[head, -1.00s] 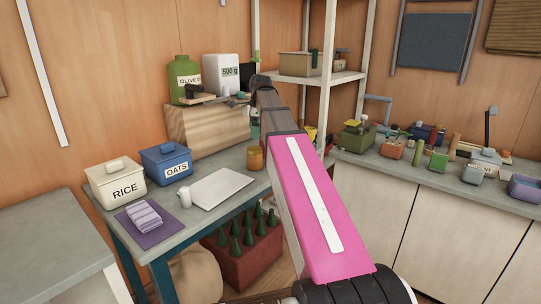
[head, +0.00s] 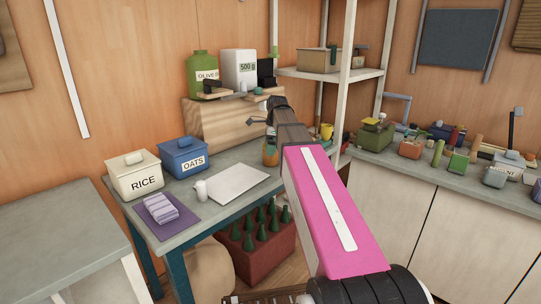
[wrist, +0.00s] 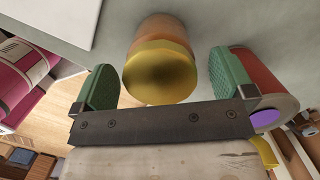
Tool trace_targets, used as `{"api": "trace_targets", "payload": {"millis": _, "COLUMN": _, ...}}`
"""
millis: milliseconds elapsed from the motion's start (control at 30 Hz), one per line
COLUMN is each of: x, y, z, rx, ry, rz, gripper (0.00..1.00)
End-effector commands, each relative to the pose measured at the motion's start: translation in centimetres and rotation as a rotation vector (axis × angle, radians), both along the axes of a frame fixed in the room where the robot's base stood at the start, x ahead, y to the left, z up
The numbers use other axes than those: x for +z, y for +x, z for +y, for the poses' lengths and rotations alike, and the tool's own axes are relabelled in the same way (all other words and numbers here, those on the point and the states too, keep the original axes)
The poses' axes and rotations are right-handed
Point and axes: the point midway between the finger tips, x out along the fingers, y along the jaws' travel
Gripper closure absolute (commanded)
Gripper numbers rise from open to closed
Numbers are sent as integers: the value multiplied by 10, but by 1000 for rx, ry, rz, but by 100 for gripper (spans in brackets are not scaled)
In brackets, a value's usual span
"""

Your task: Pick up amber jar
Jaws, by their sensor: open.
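The amber jar (head: 270,157) stands on the grey table near its right end, its upper part partly hidden by my gripper (head: 271,132) in the head view. In the wrist view its orange-brown body and gold lid (wrist: 160,75) show in the gap between the two green fingers. My gripper (wrist: 163,77) is open, with one finger on each side of the jar in the picture and visible gaps beside the lid. I cannot tell how deep the jar sits between the fingers.
A red cylinder (wrist: 270,82) lies close outside the right finger in the wrist view. A white board (head: 232,181), a rice box (head: 134,174) and an oats box (head: 184,156) are on the table left of the jar. A wooden box (head: 220,124) stands behind.

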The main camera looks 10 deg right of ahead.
Motion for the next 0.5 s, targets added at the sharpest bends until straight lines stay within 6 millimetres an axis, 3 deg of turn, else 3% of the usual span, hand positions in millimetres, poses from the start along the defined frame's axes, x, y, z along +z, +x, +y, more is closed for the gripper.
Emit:
{"api": "trace_targets", "payload": {"millis": 100, "x": -12, "y": 0, "z": 2, "rx": 0, "ry": 0, "rz": 1, "gripper": 0}}
{"api": "trace_targets", "payload": {"millis": 367, "x": -14, "y": 0, "z": 2, "rx": 0, "ry": 0, "rz": 0, "gripper": 3}}
{"api": "trace_targets", "payload": {"millis": 500, "x": -14, "y": 0, "z": 2, "rx": 0, "ry": 0, "rz": 0, "gripper": 49}}
